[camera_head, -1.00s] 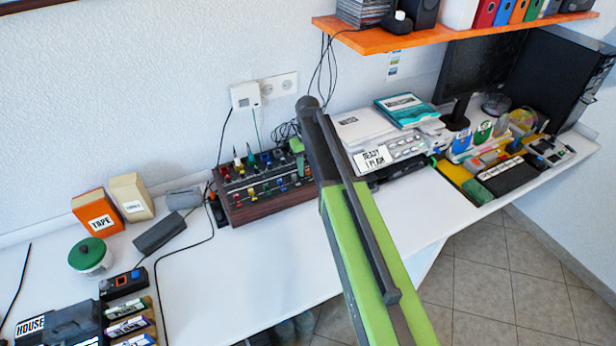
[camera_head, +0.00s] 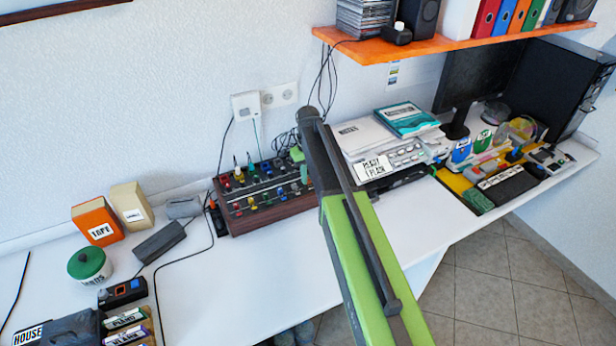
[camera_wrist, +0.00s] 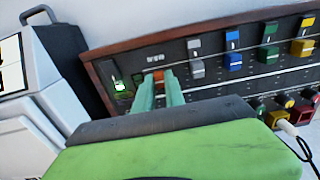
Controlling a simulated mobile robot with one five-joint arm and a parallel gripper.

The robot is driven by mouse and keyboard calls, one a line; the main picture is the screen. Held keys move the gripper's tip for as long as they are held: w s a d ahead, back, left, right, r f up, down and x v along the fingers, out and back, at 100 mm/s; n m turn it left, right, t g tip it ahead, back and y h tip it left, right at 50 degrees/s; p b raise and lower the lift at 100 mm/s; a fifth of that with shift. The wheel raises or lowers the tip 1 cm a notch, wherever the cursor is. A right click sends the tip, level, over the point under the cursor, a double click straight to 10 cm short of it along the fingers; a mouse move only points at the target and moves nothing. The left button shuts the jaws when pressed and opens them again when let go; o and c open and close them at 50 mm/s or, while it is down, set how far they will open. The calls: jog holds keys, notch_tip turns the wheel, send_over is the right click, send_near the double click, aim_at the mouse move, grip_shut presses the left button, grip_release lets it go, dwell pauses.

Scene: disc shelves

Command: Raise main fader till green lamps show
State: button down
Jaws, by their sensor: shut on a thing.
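The mixer (camera_head: 268,198) is a dark panel in a wooden case with coloured knobs, against the wall. In the wrist view its panel (camera_wrist: 215,82) fills the upper right. My gripper (camera_wrist: 163,80) has pale green fingers, shut on the orange main fader cap (camera_wrist: 158,75) under a small white label. The fingers hide most of the cap and its slot. A bright green lamp (camera_wrist: 119,86) shows left of the fingers; I cannot tell how many lamps are lit. In the head view my arm hides much of the gripper, at the mixer's right end.
Grey, blue, green and yellow fader caps stand right of the fingers, with round knobs and a plugged cable (camera_wrist: 290,130) below. A white device (camera_head: 385,150) stands close right of the mixer. A black cable (camera_head: 160,270) crosses the desk. An orange shelf (camera_head: 440,46) hangs above.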

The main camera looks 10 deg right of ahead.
jog(key=shift+w, duration=0.1)
dwell(0.8)
jog(key=w, duration=0.2)
jog(key=shift+w+a, duration=0.35)
jog(key=c, duration=1.4)
grip_release()
jog(key=shift+s, duration=0.1)
jog(key=shift+r, duration=0.1)
notch_tip(320, 180, up, 17)
jog(key=p, duration=1.7)
